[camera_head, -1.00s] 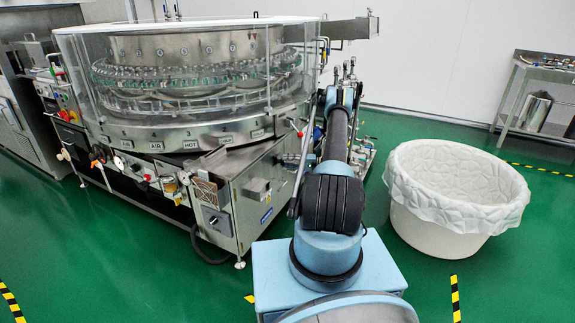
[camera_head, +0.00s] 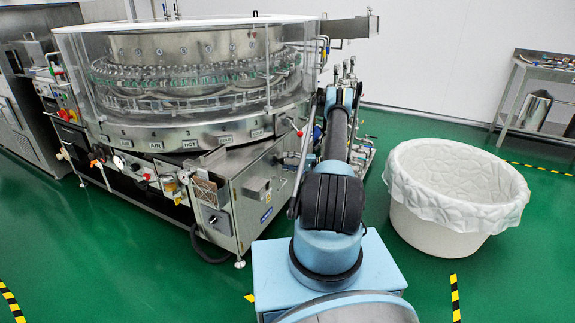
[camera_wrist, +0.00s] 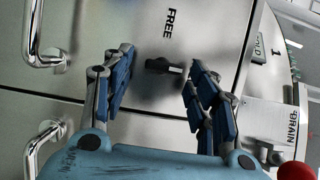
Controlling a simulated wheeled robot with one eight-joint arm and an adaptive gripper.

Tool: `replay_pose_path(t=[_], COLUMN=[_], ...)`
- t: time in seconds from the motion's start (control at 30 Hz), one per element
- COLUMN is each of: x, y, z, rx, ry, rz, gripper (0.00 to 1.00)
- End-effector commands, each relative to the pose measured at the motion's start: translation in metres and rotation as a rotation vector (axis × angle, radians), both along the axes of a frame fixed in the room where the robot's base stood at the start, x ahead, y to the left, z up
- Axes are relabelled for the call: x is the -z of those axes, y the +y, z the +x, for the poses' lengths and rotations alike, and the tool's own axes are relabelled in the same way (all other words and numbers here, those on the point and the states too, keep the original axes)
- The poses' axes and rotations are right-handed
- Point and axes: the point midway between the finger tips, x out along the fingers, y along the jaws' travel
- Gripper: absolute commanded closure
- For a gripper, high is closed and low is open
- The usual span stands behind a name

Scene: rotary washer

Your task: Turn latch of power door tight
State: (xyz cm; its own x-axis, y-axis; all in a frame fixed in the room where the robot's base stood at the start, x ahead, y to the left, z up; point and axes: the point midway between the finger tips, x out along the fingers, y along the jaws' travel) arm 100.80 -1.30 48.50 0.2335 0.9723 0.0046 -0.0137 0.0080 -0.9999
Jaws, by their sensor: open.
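In the wrist view, a small black latch knob (camera_wrist: 165,67) sits on a steel door panel (camera_wrist: 150,105), with the word FREE printed beyond it. The latch looks turned roughly crosswise in the picture. My gripper (camera_wrist: 162,58) is open, with one blue-padded finger left of the latch and one right of it. The fingers look apart from the latch; how deep they reach cannot be told. In the head view, my arm extends toward the right side of the rotary washer (camera_head: 190,135), and my gripper and the latch are hidden there.
Two curved metal handles (camera_wrist: 45,142) stand out at the left of the wrist view. A red knob (camera_wrist: 297,171) is at lower right, near a DRAIN label. A white lined tub (camera_head: 440,240) stands right of my arm. Green floor (camera_head: 130,270) lies clear at front left.

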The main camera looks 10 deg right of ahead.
Motion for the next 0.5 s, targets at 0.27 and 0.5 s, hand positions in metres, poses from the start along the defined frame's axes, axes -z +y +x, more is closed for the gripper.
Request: replay_pose_path(t=[0.27, 0.5], x=[0.0, 0.001], y=[-0.029, -0.074], z=[-0.006, -0.017], rx=[0.002, 0.003], ry=[0.0, 0.001], rz=[0.0, 0.0], gripper=[0.47, 0.47])
